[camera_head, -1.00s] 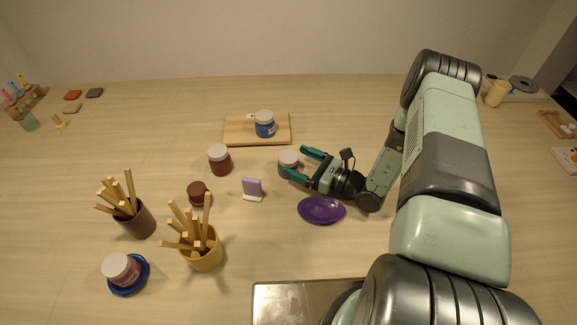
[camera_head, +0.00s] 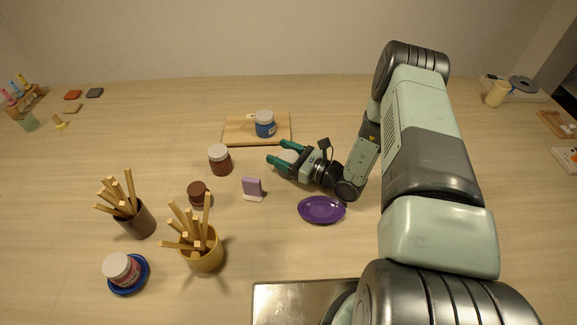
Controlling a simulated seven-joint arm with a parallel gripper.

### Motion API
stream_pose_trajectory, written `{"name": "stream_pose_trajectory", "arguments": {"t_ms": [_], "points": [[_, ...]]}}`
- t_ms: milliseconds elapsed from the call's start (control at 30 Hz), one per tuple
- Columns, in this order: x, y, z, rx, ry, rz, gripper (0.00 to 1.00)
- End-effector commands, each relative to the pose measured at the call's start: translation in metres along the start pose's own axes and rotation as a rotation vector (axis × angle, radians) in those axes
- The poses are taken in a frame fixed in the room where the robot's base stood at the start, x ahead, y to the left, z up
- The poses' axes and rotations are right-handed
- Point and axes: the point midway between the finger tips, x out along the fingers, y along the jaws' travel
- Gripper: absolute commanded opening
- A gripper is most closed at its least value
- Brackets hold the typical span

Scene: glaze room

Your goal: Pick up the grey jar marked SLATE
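A grey jar with a white lid (camera_head: 289,156) stands on the table right of the middle, below the wooden board. No marking on it is readable from here. My gripper (camera_head: 276,154) has its two green fingers spread, one on the far side of the jar and one on the near side. The jar sits between the fingers, and the gripper hides much of its body. I cannot tell whether either finger touches it.
A blue jar (camera_head: 265,124) stands on the wooden board (camera_head: 240,133). A brown jar (camera_head: 220,159) and a purple card stand (camera_head: 252,188) are to the left. A purple plate (camera_head: 321,209) lies nearer. Brush pots (camera_head: 205,256) (camera_head: 136,223) stand at the lower left.

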Motion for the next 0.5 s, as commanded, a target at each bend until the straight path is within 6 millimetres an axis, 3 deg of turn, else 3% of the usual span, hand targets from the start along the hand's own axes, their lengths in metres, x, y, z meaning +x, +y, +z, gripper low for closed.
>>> {"name": "stream_pose_trajectory", "arguments": {"t_ms": [33, 200, 500], "points": [[-0.0002, -0.0001, -0.0001, 0.0, 0.0, 0.0, 0.47], [-0.0003, -0.0001, -0.0001, 0.0, 0.0, 0.0, 0.23], [-0.0002, -0.0002, 0.0003, 0.0, -0.001, 0.0, 0.22]]}}
